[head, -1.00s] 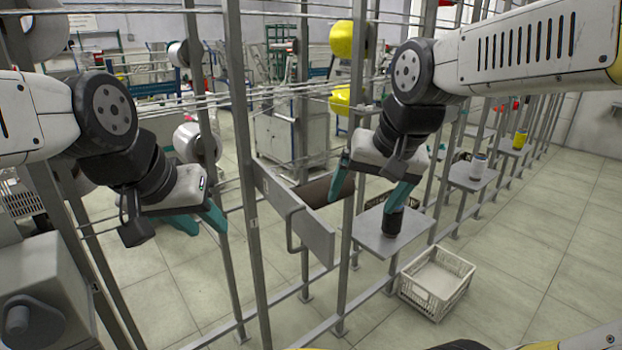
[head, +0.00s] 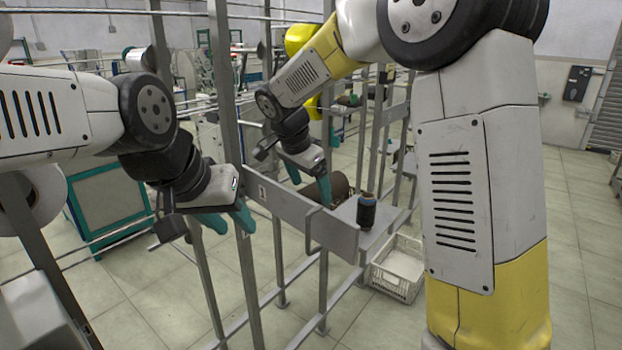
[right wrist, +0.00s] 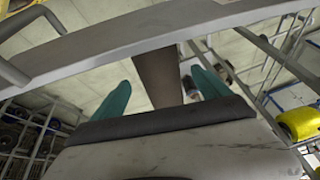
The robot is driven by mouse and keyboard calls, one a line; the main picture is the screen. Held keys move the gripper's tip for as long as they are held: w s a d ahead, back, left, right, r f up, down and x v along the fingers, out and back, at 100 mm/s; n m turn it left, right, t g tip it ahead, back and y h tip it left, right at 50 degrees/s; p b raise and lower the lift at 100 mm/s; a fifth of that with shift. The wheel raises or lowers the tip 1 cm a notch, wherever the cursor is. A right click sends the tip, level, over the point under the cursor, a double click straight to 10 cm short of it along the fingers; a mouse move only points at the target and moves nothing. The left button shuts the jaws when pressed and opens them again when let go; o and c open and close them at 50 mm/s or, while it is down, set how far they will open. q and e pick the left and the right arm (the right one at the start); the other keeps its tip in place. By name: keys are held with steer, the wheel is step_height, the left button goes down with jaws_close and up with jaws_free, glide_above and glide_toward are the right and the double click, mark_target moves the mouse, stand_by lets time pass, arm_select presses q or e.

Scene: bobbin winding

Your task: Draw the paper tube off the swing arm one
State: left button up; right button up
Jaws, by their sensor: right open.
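The brown paper tube (head: 338,186) sits behind the grey plate of the swing arm (head: 300,218), partly hidden by my right gripper. A small mark that looks like a 1 is near the plate's left end. My right gripper (head: 309,186) is open at the tube, its teal fingers pointing down. In the right wrist view the tube (right wrist: 158,76) runs between the two spread fingers (right wrist: 161,88), with visible gaps on both sides. The grey plate (right wrist: 110,42) crosses that view beyond the fingertips. My left gripper (head: 231,224) is open and empty, left of the plate in front of the frame posts.
A dark bobbin (head: 366,213) stands on a small grey shelf (head: 385,240) right of the plate. A white crate (head: 398,268) is on the floor below it. Upright grey posts (head: 225,80) and horizontal rails crowd the space around both grippers. Open floor lies at right.

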mark_target(333, 175)
steer(key=shift+x, duration=2.55)
steer(key=c, duration=1.5)
steer(key=shift+r, duration=0.1)
steer(key=shift+r, duration=0.35)
steer(key=shift+w+d, duration=0.1)
steer(key=shift+w+d+r, duration=0.2)
steer(key=shift+w+d, duration=1.15)
steer(key=shift+w+d+r, duration=0.15)
steer(key=shift+w+d, duration=1.2)
steer(key=shift+w, duration=0.05)
steer(key=shift+w+d, duration=0.1)
steer(key=w+d, duration=0.5)
steer(key=shift+w+d+r, duration=0.2)
steer(key=shift+d+r, duration=0.05)
steer(key=shift+r, duration=0.1)
